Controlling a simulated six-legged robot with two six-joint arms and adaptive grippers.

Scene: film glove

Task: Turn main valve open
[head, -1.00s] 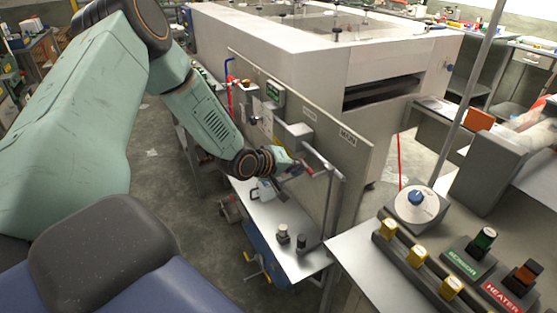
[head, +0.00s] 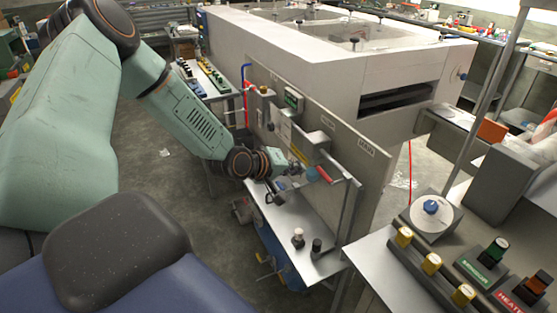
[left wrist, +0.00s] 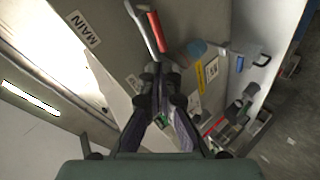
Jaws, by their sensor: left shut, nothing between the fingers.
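The main valve's lever has a red grip (head: 325,174) and sits on the grey panel near the MAIN label (head: 366,149). In the left wrist view the red grip (left wrist: 156,32) is a slanted bar beside a pale metal bar, just beyond the fingertips. The MAIN label (left wrist: 82,30) is at its left. My left gripper (head: 294,169) is just left of the red grip in the head view. In the left wrist view its dark fingers (left wrist: 162,76) are together and empty, with a small gap to the grip. My right gripper is out of view.
A metal shelf (head: 325,266) below the panel carries small knobs. A console with a blue dial (head: 431,207) and several yellow buttons stands at the right front. Floor is free at left.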

